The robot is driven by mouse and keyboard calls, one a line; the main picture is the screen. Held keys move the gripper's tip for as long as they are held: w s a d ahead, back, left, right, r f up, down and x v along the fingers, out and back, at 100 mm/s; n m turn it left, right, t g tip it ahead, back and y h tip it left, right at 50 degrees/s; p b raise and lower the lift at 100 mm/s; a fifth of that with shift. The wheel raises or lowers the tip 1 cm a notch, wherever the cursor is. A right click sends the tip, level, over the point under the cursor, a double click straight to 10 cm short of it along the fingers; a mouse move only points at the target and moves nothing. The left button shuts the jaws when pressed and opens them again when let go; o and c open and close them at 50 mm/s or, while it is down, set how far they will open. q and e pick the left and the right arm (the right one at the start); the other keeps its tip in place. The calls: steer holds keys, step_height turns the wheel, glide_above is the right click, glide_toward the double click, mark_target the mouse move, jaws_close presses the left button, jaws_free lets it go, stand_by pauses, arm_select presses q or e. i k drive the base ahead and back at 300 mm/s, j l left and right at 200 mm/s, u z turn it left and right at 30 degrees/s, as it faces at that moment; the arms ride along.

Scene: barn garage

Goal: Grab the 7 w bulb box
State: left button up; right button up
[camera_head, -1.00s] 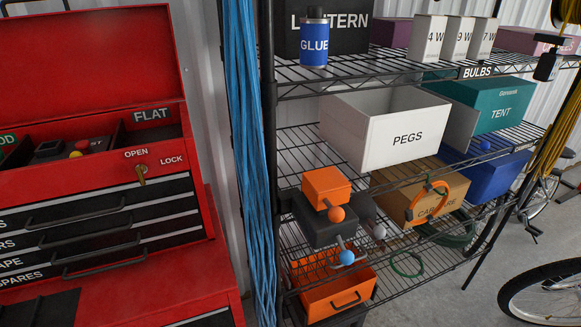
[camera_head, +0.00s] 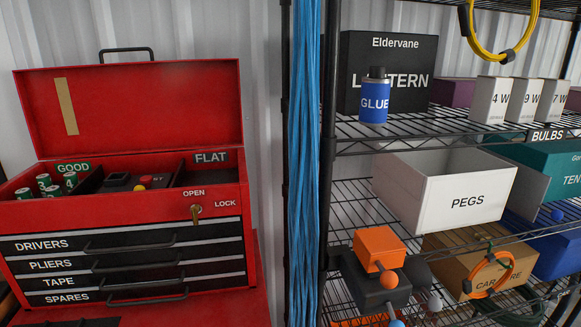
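The 7 W bulb box (camera_head: 552,101) is a small white box on the upper wire shelf at the right. It is the rightmost of three alike boxes. The 9 W box (camera_head: 523,101) stands just left of it, and the 4 W box (camera_head: 491,100) stands left of that. A BULBS label (camera_head: 547,135) is on the shelf edge below them. Neither of my grippers shows in the head view.
A blue GLUE can (camera_head: 374,98) and a black lantern box (camera_head: 366,62) stand left on the same shelf. A yellow cable loop (camera_head: 490,52) hangs above the bulb boxes. A white PEGS bin (camera_head: 460,203) sits below. A red tool chest (camera_head: 130,200) stands open at the left.

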mark_target(554, 93)
steer(key=z, duration=1.4)
